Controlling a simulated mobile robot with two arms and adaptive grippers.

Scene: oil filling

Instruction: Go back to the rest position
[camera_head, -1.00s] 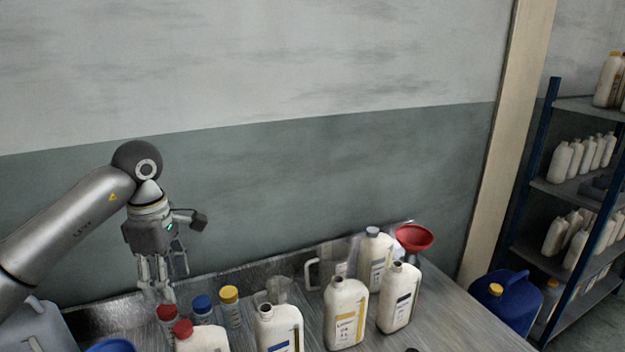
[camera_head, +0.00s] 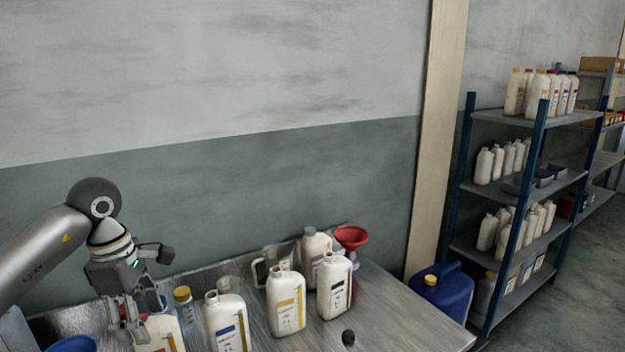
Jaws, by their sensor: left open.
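My left gripper (camera_head: 132,314) hangs fingers down over the left part of the metal workbench (camera_head: 400,318). My right gripper is not in view.
Several white oil bottles (camera_head: 286,302) stand on the bench, with a clear jug (camera_head: 272,262) and a red funnel (camera_head: 351,238) behind. A black cap (camera_head: 348,338) lies near the front. A blue canister (camera_head: 441,290) stands right of the bench, before a blue-framed shelf (camera_head: 520,119) of bottles.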

